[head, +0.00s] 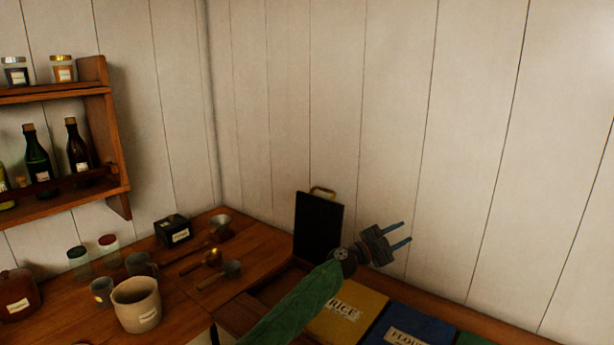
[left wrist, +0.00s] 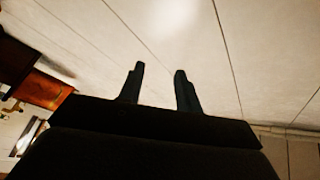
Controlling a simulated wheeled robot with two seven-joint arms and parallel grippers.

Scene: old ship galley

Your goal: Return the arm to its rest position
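My left gripper (head: 402,235) is raised over the counter's back edge, in front of the white plank wall. Its green-sleeved arm (head: 292,308) reaches up from the bottom of the head view. The two fingers stand apart with nothing between them. In the left wrist view the left gripper (left wrist: 159,85) also shows two separate fingers, with only wall behind them. My right gripper is in neither view.
A black board (head: 317,226) stands behind the arm. A yellow rice container (head: 349,312) and a blue flour container (head: 397,327) sit below the gripper. A cream crock (head: 136,303), cups and jars stand left. A bottle shelf (head: 106,140) hangs on the left wall.

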